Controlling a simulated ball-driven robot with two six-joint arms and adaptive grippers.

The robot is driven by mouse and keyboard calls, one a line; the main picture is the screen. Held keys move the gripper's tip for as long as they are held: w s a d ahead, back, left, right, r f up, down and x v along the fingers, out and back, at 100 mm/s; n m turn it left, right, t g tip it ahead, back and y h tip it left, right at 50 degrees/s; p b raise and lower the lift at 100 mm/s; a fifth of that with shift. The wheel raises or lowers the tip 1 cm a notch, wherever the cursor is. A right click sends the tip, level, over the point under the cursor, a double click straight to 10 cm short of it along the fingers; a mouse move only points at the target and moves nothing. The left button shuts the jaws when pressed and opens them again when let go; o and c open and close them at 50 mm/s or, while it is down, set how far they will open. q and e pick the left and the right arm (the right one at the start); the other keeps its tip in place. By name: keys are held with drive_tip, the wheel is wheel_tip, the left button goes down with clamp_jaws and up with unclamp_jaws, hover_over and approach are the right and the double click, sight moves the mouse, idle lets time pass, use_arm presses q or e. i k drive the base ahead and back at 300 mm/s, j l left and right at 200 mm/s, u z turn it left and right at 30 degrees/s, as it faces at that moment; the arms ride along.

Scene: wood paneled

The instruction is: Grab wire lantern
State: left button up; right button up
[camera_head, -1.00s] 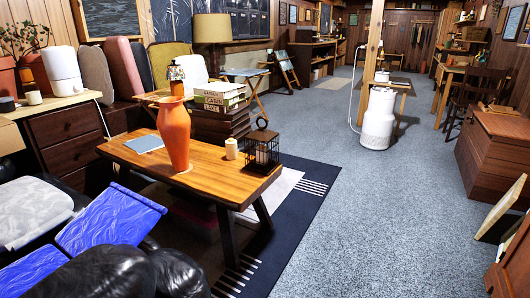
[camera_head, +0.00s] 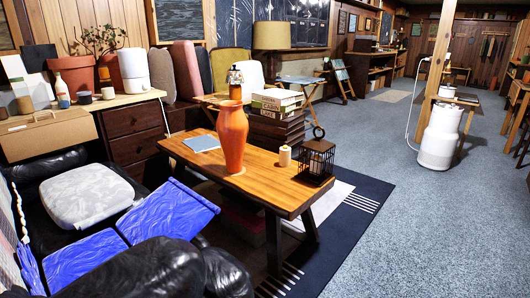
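The wire lantern (camera_head: 316,162) is a dark wire cage with a ring handle on top and a pale candle inside. It stands upright at the right end of the wooden coffee table (camera_head: 262,184). A cream candle (camera_head: 285,156) stands just left of it, apart from it. Neither of my grippers shows in the head view.
An orange vase (camera_head: 232,140) and a grey-blue book (camera_head: 201,143) are on the table. A black sofa (camera_head: 160,272) with blue cushions (camera_head: 168,212) fills the lower left. Stacked books (camera_head: 278,100) stand behind the table. Carpet (camera_head: 420,220) to the right is open.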

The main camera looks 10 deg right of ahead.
sight(318, 144)
drive_tip(key=i+l+u, duration=0.2)
drive_tip(key=u, duration=0.25)
drive_tip(key=i+l+u, duration=0.1)
drive_tip(key=l+u, duration=0.75)
drive_tip(key=i+l, duration=0.05)
